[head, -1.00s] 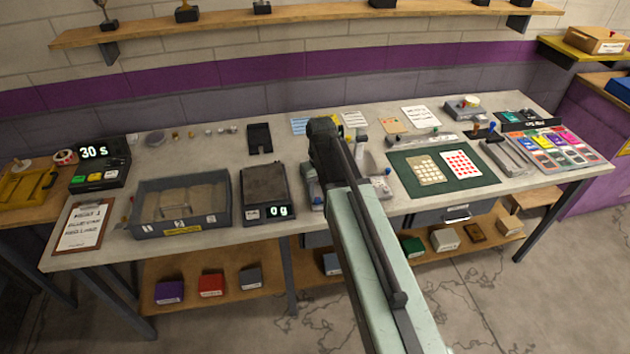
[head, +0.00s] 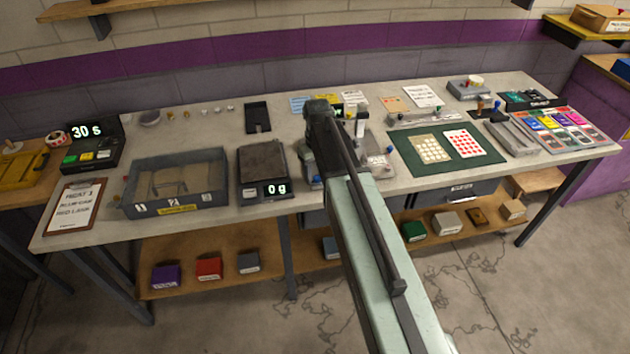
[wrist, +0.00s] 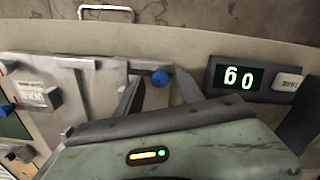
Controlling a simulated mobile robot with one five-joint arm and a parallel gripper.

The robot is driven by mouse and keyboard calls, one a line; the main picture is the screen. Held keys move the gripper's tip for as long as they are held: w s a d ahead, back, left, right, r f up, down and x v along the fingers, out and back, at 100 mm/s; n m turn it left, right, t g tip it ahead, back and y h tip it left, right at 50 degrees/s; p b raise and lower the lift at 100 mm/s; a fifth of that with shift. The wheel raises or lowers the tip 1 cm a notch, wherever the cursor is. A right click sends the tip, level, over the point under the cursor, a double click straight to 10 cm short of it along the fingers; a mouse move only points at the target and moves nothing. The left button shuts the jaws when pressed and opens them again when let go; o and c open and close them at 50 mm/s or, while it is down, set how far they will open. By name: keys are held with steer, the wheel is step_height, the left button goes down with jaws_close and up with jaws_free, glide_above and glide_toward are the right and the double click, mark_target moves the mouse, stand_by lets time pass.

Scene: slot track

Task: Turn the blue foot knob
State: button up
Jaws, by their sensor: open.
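A blue foot knob (wrist: 160,78) shows in the wrist view at the edge of a grey plate, between the spread fingers of my gripper (wrist: 157,84). The gripper is open, with a finger on each side of the knob; I cannot tell whether they touch it. A second blue knob (wrist: 5,67) lies at the far left of the wrist view. In the head view one blue knob (head: 316,179) shows beside the scale and another (head: 390,149) right of my arm. My arm hides the gripper and much of the grey device there.
The scale (head: 262,165) reading 0 g stands just left of the device. A grey sand tray (head: 205,197) is farther left. A green mat (head: 482,158) with two cards lies to the right. A drawer handle (wrist: 105,9) shows in the wrist view.

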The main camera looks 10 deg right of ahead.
steer(key=shift+r, duration=0.1)
steer(key=shift+a, duration=0.1)
jaws_close()
steer(key=shift+m, duration=0.3)
steer(key=m, duration=1.2)
steer(key=shift+s+d, duration=0.1)
steer(key=shift+d, duration=0.1)
steer(key=shift+m, duration=0.5)
jaws_free()
